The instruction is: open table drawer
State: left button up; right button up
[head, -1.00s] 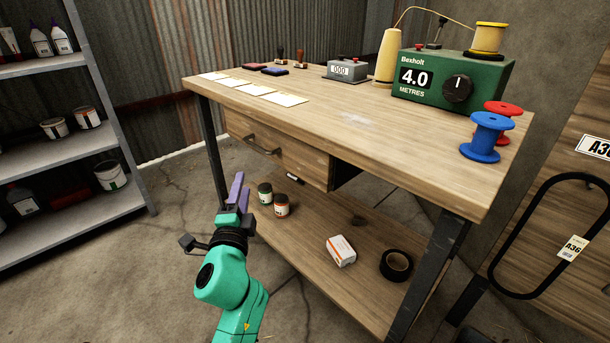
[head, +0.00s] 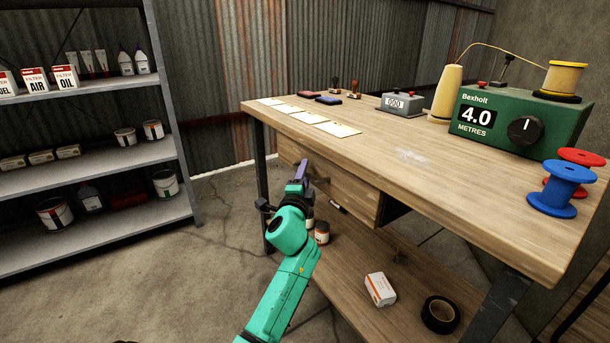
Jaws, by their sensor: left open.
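The wooden table (head: 460,190) has a drawer (head: 352,190) under the left part of its top. The drawer front looks flush with its housing. Its dark handle (head: 319,179) is partly hidden by my left gripper (head: 302,168). The gripper's purple fingers are open and point up in front of the drawer's left part, beside the handle. I cannot tell whether they touch the handle or the drawer front. My right gripper is not in view.
Below the drawer, a lower shelf (head: 340,280) holds a small jar (head: 321,232), a white-orange box (head: 380,289) and black tape (head: 440,314). A green metering machine (head: 520,122) and spools (head: 558,188) stand on top. A grey shelf rack (head: 90,170) is at left, with open floor between.

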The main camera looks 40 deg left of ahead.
pick_arm(q)
grip_shut()
jog(key=shift+f, duration=0.1)
dwell(1.2)
